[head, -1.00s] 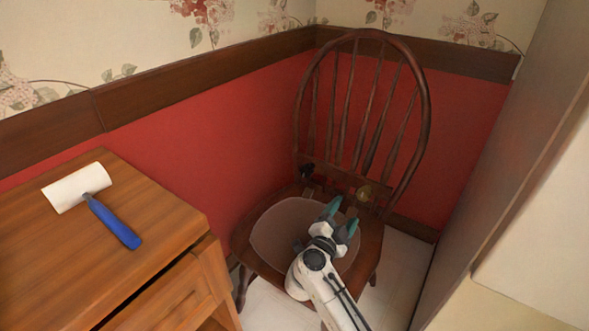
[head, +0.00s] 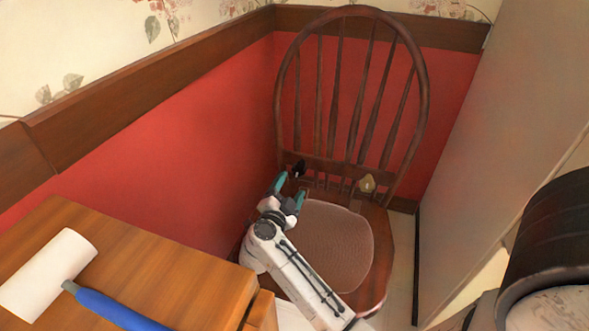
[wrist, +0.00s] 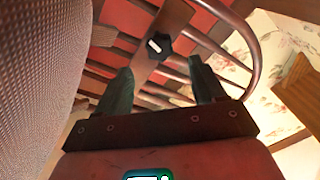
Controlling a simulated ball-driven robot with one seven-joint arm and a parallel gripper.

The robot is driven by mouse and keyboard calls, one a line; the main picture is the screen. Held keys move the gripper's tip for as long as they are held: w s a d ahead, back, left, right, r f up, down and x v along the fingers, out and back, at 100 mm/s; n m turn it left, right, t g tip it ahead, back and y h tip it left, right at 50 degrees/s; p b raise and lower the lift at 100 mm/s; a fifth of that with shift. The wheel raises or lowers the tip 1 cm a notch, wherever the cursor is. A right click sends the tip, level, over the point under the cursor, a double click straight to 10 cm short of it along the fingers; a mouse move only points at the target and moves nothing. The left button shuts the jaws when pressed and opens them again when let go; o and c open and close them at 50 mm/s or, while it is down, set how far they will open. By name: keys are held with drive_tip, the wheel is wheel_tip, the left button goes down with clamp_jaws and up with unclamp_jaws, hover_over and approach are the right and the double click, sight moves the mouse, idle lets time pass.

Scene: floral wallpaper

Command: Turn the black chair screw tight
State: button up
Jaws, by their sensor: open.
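The black chair screw (head: 299,169) is a dark knob on the left of the board at the foot of the wooden chair's (head: 352,12) back. In the wrist view the screw (wrist: 158,46) shows as a black lobed knob with a pale mark, on a wooden board. My gripper (head: 290,188) is open and just short of the black screw in the head view. In the wrist view its teal fingers (wrist: 156,88) stand apart, with the screw beyond and between their tips, not touched. A brass-coloured screw (head: 367,183) sits on the same board to the right.
The chair seat has a pale mesh cushion (head: 335,245); it fills the left of the wrist view. A wooden cabinet (head: 150,262) at lower left bears a lint roller (head: 50,275) with a blue handle. A red wall (head: 190,140) lies left, a grey panel (head: 465,160) right.

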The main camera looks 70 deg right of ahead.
sight(298, 172)
drive_tip(key=d+b, duration=0.1)
drive_tip(key=d, duration=0.2)
drive_tip(key=d+b, duration=0.1)
drive_tip(key=d, duration=0.2)
drive_tip(key=d+b, duration=0.1)
drive_tip(key=d, duration=0.2)
drive_tip(key=shift+w, duration=0.35)
drive_tip(key=c, duration=1)
drive_tip(key=shift+m+p, duration=0.3)
drive_tip(key=shift+p, duration=0.2)
drive_tip(key=shift+c, duration=0.2)
